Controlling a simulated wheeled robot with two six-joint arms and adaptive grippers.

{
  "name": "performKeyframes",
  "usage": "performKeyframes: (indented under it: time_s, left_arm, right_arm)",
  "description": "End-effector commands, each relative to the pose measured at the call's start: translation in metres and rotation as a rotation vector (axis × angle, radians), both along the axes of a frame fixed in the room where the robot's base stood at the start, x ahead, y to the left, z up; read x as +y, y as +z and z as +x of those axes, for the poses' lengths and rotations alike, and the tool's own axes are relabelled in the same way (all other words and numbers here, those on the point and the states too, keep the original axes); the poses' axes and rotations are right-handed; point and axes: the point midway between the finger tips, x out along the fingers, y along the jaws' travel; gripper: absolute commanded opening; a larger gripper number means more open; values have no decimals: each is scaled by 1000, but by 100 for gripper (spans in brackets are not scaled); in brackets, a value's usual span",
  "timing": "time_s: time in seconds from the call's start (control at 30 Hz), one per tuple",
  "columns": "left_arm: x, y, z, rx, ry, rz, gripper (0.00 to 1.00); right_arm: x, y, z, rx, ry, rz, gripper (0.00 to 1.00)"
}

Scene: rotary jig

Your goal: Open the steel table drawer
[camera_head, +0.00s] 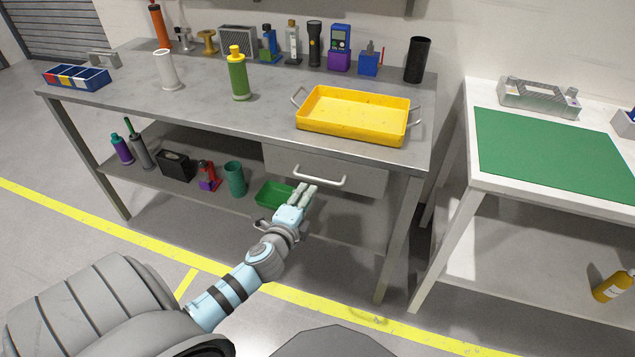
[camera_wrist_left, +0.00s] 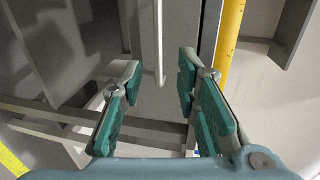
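The steel table (camera_head: 200,95) has a grey drawer (camera_head: 365,184) under its top at the right. The drawer front looks flush with the table, so the drawer appears closed. Its pale bar handle (camera_head: 322,182) runs across the front. My left gripper (camera_head: 306,188) is just in front of the handle, near its left end in the head view. In the left wrist view the gripper (camera_wrist_left: 160,72) has its fingers apart and empty. The handle (camera_wrist_left: 160,45) shows as a thin pale bar beyond the gap between them. My right gripper is not in view.
A yellow tray (camera_head: 352,124) stands on the tabletop above the drawer. A green bin (camera_head: 272,194) and a teal cup (camera_head: 235,180) sit on the lower shelf beside my gripper. A white table (camera_head: 482,185) stands to the right. The floor before the drawer is clear.

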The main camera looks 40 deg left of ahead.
Motion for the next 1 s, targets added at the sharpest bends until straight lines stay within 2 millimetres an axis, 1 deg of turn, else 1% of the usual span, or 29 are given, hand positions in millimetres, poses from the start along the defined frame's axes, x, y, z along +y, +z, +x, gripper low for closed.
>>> performKeyframes:
  time_s: [0.03, 0.1, 0.2, 0.3, 0.4, 0.5, 0.73, 0.9, 0.93, 1.0]
  left_arm:
    - [5, -4, 14, -3, 4, -2, 29]
    - [12, -9, 33, -1, 4, -4, 29]
    - [21, -15, 58, -1, 4, -5, 29]
    - [28, -19, 76, 0, 4, -6, 29]
    - [32, -22, 87, 1, 3, -5, 29]
    - [33, -22, 92, 1, 2, -5, 29]
    - [33, -22, 93, 1, 2, -6, 29]
    - [33, -22, 93, 2, 2, -7, 2]
    - [33, -22, 92, 2, 2, -7, 0]
    - [33, -22, 92, 2, 2, -7, 0]
  right_arm:
    - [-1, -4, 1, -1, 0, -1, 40]
    - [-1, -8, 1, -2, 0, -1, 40]
    - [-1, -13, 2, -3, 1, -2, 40]
    - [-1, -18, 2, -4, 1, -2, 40]
    - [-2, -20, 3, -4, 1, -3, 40]
    - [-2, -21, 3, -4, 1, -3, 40]
    - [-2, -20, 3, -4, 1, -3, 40]
    - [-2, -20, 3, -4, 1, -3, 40]
    - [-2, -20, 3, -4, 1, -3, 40]
    - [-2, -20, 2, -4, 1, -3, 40]
